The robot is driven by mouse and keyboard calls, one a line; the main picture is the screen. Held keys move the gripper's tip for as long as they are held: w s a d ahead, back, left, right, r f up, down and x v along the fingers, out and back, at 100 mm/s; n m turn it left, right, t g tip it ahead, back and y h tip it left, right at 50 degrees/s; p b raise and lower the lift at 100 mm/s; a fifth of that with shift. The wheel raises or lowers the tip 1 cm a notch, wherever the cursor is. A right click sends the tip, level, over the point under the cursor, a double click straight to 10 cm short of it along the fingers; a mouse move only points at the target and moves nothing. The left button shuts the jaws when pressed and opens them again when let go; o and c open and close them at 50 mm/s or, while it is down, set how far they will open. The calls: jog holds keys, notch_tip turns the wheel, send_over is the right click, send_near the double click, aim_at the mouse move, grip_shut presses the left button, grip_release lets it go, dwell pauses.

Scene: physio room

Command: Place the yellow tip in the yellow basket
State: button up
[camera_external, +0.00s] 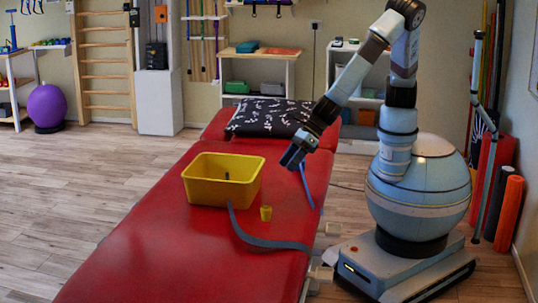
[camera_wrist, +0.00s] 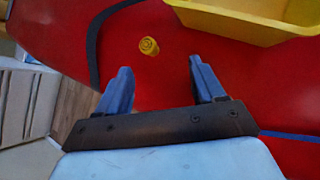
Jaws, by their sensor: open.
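The small yellow tip (camera_external: 266,213) stands on the red treatment table, to the right of the basket and near the table's right side. In the wrist view the yellow tip (camera_wrist: 149,46) lies beyond my fingertips, between their lines. The yellow basket (camera_external: 222,190) sits on the table; something dark shows inside it. Its corner also shows at the top right of the wrist view (camera_wrist: 235,25). My gripper (camera_external: 293,158) is above the table, up and to the right of the tip. In the wrist view my gripper (camera_wrist: 160,78) is open, with nothing between its fingers.
The red table (camera_external: 170,265) has free room at the front. A black patterned pillow (camera_external: 270,118) lies at the table's far end.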

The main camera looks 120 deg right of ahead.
aim_at(266, 207)
jog(key=w+a+f+n, duration=0.1)
jog(key=w+f, duration=0.2)
jog(key=f, duration=0.1)
jog(key=w+a+f+n, duration=0.1)
jog(key=w+f, duration=0.3)
jog(key=w+f+n, duration=0.1)
jog(key=w+f, duration=0.3)
jog(key=f, duration=0.1)
jog(key=shift+w+a+f+n, duration=0.1)
jog(key=shift+w+a+n, duration=0.05)
jog(key=shift+a+n, duration=0.25)
jog(key=shift+c, duration=0.2)
jog(key=c, duration=1.1)
